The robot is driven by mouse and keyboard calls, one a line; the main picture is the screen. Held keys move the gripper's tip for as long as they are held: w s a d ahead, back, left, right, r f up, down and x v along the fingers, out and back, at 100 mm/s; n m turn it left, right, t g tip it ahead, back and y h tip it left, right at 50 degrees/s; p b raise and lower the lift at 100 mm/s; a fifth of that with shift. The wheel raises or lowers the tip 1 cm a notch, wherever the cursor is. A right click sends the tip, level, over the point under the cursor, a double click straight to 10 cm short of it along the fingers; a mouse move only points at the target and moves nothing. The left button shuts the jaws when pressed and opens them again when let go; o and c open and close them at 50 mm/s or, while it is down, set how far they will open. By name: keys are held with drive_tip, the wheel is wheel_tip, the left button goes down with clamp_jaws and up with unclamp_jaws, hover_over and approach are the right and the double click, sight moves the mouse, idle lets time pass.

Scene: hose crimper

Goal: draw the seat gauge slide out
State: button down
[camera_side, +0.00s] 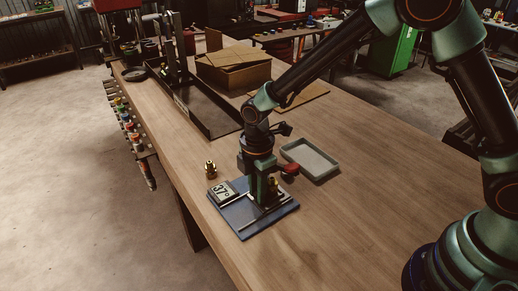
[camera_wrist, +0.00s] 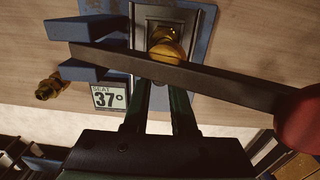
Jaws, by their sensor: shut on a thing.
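The crimper base (camera_side: 246,222) is a blue plate on the bench. Its display (camera_side: 224,190) reads 37; in the wrist view the label (camera_wrist: 109,98) reads SEAT 37°. A brass fitting (camera_wrist: 167,50) stands in the grey-railed part of the base. My gripper (camera_side: 263,188) points down over the base. In the wrist view my gripper (camera_wrist: 165,90) has its fingers close together, shut on what I take to be the seat gauge slide. A dark bar (camera_wrist: 190,75) crosses over the fingertips and hides the grip, so how far the slide is out cannot be told.
The bar ends in a red handle (camera_side: 290,169) right of my gripper. Blue prongs (camera_wrist: 92,28) flank its other end. A grey tray (camera_side: 325,174) lies behind right. The bench front right is clear.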

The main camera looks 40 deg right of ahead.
drive_tip(key=shift+s+a, duration=0.1)
drive_tip(key=shift+a, duration=3.65)
unclamp_jaws()
drive_tip(key=shift+r, duration=0.1)
wheel_tip(320, 180, up, 9)
idle(1.2)
